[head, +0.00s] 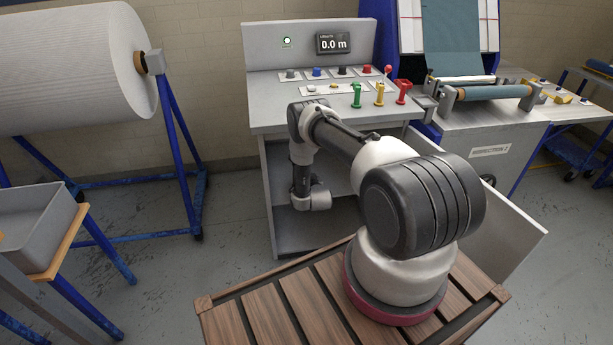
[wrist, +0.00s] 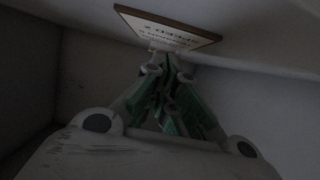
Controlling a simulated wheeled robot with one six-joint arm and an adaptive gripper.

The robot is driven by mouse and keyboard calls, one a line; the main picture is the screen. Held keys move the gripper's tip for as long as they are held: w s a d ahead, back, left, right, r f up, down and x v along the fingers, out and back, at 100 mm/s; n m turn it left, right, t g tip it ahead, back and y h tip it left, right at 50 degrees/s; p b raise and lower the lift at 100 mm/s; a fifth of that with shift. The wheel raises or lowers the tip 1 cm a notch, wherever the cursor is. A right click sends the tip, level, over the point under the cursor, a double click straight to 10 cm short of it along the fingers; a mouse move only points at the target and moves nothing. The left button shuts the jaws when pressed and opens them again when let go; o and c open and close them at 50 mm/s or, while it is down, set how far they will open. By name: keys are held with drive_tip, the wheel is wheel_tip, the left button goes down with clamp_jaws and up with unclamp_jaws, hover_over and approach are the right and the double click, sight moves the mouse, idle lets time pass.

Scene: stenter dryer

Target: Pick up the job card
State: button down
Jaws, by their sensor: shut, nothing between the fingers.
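A flat card (wrist: 166,28) with dark print, upside down in the wrist view, and a brown edge shows at the top of that view; I take it to be the job card. My gripper (wrist: 168,62) has its green-padded fingers closed together, with the tips just below the card's near edge. I see nothing between them, and I cannot tell whether they touch the card. In the head view my arm reaches into the open cabinet (head: 271,205) under the control console; the fingers and the card are hidden there.
Dim grey walls surround my gripper closely. The console (head: 262,118) carries buttons, levers and a display (head: 333,43) reading 0.0 m. An open door panel (head: 500,232) stands to the right. A large white roll (head: 75,65) on a blue stand and a grey bin (head: 38,225) are left.

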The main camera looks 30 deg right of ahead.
drive_tip(key=w, duration=0.1)
drive_tip(key=w+d, duration=0.1)
drive_tip(key=w, duration=0.1)
drive_tip(key=shift+w+f, duration=0.3)
drive_tip(key=shift+f, duration=0.45)
drive_tip(key=shift+s, duration=0.1)
drive_tip(key=shift+s+a+f, duration=0.1)
drive_tip(key=shift+s+f, duration=0.05)
drive_tip(key=shift+s, duration=0.1)
drive_tip(key=s, duration=0.2)
drive_tip(key=s+a, duration=0.1)
drive_tip(key=s, duration=0.2)
drive_tip(key=s+a, duration=0.1)
drive_tip(key=s, duration=0.1)
drive_tip(key=shift+s, duration=0.25)
drive_tip(key=shift+s+a, duration=0.1)
drive_tip(key=shift+s, duration=0.05)
